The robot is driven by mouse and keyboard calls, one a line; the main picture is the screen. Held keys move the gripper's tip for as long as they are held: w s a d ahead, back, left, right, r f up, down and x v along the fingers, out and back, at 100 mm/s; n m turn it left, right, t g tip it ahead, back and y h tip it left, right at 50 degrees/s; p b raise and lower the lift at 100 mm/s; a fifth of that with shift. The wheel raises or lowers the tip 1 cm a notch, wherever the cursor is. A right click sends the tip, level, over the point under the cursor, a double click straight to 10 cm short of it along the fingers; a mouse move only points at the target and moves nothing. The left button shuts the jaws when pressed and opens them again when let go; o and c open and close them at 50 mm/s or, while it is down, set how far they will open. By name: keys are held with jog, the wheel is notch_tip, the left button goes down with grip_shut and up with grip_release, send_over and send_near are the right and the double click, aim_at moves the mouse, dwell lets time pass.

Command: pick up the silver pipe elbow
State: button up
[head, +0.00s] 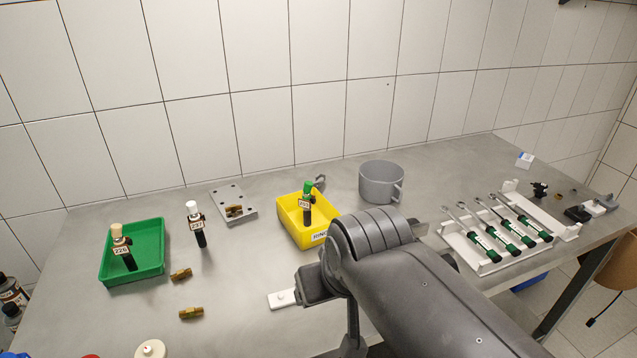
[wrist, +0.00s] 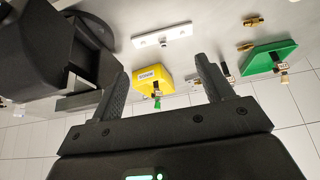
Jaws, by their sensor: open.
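A small grey metal piece (head: 319,182), which looks like the silver pipe elbow, lies on the bench just behind the yellow bin (head: 289,224), left of the grey mug. It is partly hidden by the bin, and I cannot make it out clearly in the wrist view. My gripper (wrist: 161,66) shows in the wrist view with its two fingers wide apart and nothing between them. The yellow bin shows beyond the fingers, apart from them. In the head view my own arm hides the gripper.
A grey mug (head: 381,182) stands right of the elbow. The yellow bin holds a green-capped bottle (head: 307,204). A green tray (head: 133,252), a black bottle (head: 197,225), a metal plate (head: 232,204) and brass fittings (head: 191,313) lie left. A white tool rack (head: 490,262) is right.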

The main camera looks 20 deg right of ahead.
jog(key=w+d+r, duration=0.1)
jog(key=w+r, duration=0.1)
jog(key=w, duration=0.6)
jog(key=w+d+r, duration=0.1)
jog(key=w+r, duration=0.2)
jog(key=w, duration=0.4)
jog(key=t, duration=0.1)
send_over(318, 180)
jog(key=s, duration=0.3)
notch_tip(318, 180, down, 18)
jog(key=shift+d+f, duration=0.15)
jog(key=shift+f, duration=0.1)
jog(key=shift+x, duration=3)
jog(key=shift+s+f, duration=0.1)
jog(key=shift+s, duration=0.05)
jog(key=shift+c, duration=0.5)
